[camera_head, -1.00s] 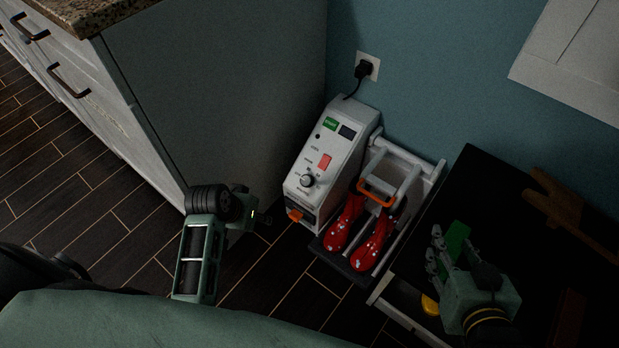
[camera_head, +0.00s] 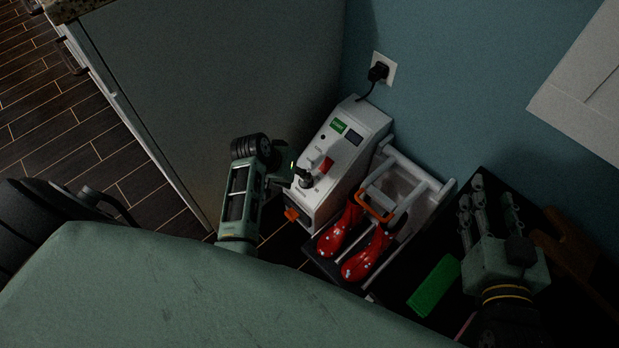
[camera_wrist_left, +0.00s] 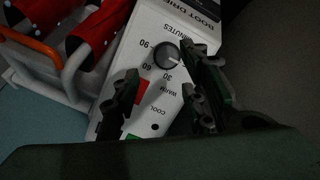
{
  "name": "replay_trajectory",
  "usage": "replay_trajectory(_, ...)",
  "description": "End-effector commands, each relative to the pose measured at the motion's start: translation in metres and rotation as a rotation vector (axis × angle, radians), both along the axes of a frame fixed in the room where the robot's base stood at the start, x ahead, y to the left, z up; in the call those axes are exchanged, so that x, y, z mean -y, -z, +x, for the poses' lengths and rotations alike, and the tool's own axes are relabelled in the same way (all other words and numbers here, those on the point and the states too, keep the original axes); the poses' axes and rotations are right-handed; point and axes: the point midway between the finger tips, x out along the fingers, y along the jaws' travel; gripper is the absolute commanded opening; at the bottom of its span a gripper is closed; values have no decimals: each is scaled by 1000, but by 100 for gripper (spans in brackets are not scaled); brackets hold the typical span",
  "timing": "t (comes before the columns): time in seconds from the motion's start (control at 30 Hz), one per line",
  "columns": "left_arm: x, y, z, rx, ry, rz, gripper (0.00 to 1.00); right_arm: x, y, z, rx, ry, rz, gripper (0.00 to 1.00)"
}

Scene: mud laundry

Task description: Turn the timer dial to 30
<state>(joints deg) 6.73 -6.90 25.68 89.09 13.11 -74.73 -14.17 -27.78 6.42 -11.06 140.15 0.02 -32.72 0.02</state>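The boot dryer (camera_head: 340,150) is a white box by the wall with a green label and a red switch. Its round dark timer dial (camera_wrist_left: 166,55) shows in the left wrist view, beside upside-down printed numbers 30, 60 and 90. I cannot tell clearly where the dial points. My left gripper (camera_head: 303,174) is at the front panel, by the dial. In the left wrist view its fingers (camera_wrist_left: 162,76) are apart, with the dial between and just beyond their tips. They do not appear closed on it. My right gripper (camera_head: 485,208) has spread fingers above the dark bench, holding nothing visible.
Red boots (camera_head: 366,255) with white spots stand on the dryer's rack (camera_head: 413,175), right of the panel. A cabinet (camera_head: 205,90) stands close on the left. A green block (camera_head: 434,286) lies near my right gripper. A plug (camera_head: 378,72) sits in the wall outlet.

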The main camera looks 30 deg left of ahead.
Motion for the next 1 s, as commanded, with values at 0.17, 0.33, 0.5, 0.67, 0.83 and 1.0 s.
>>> replay_trajectory(0.17, 3, 14, 6, 1, 1, -2, 40, -6, -30, 6, 157, -11, 40, 40)
replay_trajectory(0.33, 7, 27, 12, 1, 1, -2, 40, -11, -65, 6, 329, -21, 85, 40)
replay_trajectory(0.5, 9, 39, 18, 1, 0, -1, 40, -14, -99, -1, 499, -30, 130, 40)
replay_trajectory(0.67, 12, 50, 23, 0, -1, -1, 40, -15, -129, -13, 656, -38, 174, 40)
replay_trajectory(0.83, 14, 58, 28, 1, -1, -1, 40, -14, -153, -28, 791, -45, 212, 40)
replay_trajectory(1.0, 15, 63, 30, 1, -1, -1, 40, -12, -167, -39, 870, -49, 235, 40)
